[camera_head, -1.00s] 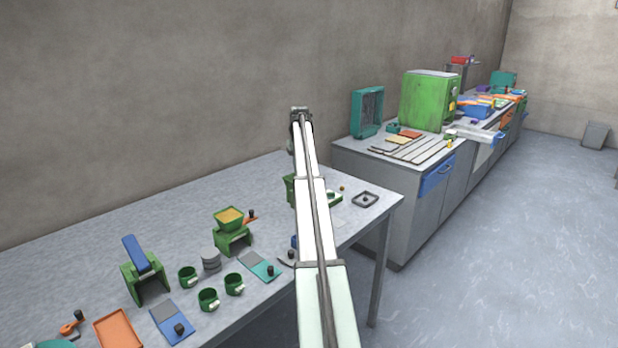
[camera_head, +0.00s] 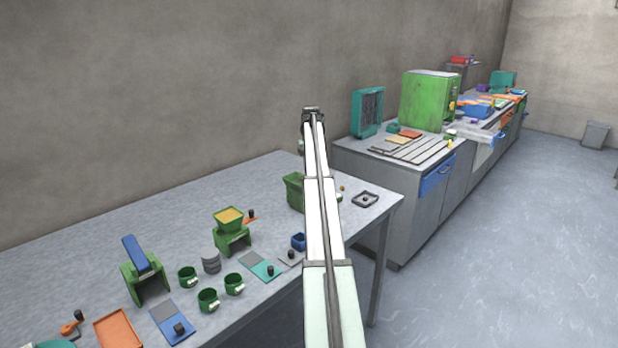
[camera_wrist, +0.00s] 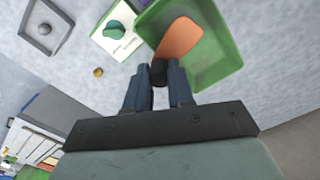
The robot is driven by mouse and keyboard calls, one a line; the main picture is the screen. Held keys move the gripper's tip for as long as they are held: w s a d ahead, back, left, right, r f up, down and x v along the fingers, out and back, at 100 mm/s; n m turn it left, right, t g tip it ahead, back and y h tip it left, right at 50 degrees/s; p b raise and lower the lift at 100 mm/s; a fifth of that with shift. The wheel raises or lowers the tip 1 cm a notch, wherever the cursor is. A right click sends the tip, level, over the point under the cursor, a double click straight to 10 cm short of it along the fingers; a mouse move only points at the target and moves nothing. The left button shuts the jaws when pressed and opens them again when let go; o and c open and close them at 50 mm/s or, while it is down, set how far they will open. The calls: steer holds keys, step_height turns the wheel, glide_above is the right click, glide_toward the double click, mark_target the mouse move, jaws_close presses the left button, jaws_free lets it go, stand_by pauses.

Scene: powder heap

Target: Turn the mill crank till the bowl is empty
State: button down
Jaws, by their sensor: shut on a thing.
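The green mill (camera_head: 233,241) stands on the near table in the head view. Its square green bowl (camera_head: 229,222) on top holds yellow powder (camera_head: 229,215). An orange crank (camera_head: 249,221) with a black knob (camera_head: 251,214) is at its right side. In the wrist view my gripper (camera_wrist: 160,76) is shut on the black handle (camera_wrist: 159,71) of an orange flat piece (camera_wrist: 180,42). That piece lies over a green open box (camera_wrist: 213,62); I cannot tell whether it touches the box. In the head view my arm hides the gripper.
The green box also shows in the head view (camera_head: 293,190). Beside it in the wrist view are a white card with a green shape (camera_wrist: 117,30), a small yellow ball (camera_wrist: 98,72) and a grey tray (camera_wrist: 44,38).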

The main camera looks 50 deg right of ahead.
steer(key=shift+s, duration=0.65)
steer(key=shift+s+a, duration=0.2)
steer(key=shift+s, duration=0.7)
steer(key=c, duration=1.1)
jaws_free()
steer(key=shift+d+r, duration=0.1)
steer(key=shift+r, duration=0.05)
steer(key=shift+r, duration=3.6)
